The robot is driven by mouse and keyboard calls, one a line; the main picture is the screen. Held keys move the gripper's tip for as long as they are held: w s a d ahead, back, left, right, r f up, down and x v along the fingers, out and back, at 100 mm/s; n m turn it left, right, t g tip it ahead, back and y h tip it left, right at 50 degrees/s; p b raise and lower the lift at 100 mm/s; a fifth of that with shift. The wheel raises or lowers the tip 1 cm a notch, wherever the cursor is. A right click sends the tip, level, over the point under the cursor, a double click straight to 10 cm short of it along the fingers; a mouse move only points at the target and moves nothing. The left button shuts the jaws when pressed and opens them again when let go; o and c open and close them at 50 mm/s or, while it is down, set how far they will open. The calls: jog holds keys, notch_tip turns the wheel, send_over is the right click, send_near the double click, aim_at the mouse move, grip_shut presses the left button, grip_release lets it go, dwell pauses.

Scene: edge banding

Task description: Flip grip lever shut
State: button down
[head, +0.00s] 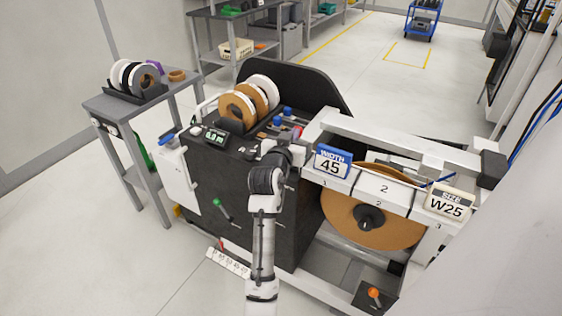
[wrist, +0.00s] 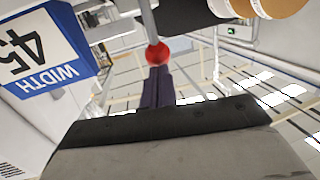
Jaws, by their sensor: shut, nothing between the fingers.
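In the wrist view, a lever with a red ball knob (wrist: 157,54) on a grey rod stands just beyond my gripper's tips. A small red part (head: 297,131) shows on the machine top in the head view, probably this knob. My gripper (wrist: 157,78) is shut, its dark fingers narrow and together, pointing at the knob. Whether they touch it I cannot tell. In the head view my gripper (head: 288,146) is above the machine's top, left of the blue WIDTH 45 sign (head: 332,161); its tips are hard to make out.
The WIDTH sign (wrist: 42,52) is close on the left in the wrist view. Tape rolls (head: 250,100) stand behind on the machine. A large brown roll (head: 350,222) hangs below the white rail (head: 400,150). A side table (head: 98,104) stands at left.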

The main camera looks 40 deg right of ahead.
jog(key=d, duration=0.1)
jog(key=w+d, duration=0.1)
jog(key=d, duration=0.2)
jog(key=shift+w+r, duration=0.25)
jog(key=shift+w, duration=0.1)
jog(key=shift+w+d+p, duration=0.25)
jog(key=shift+d+p, duration=0.1)
jog(key=shift+d, duration=0.3)
jog(key=shift+w+d+f+g+y+p, duration=0.3)
jog(key=shift+d+g+y+p, duration=0.1)
jog(key=shift+d+y, duration=0.2)
jog(key=s+a+r, duration=0.6)
jog(key=a+r, duration=0.1)
jog(key=r, duration=0.3)
jog(key=shift+a+r+b, duration=0.15)
jog(key=shift+b, duration=0.15)
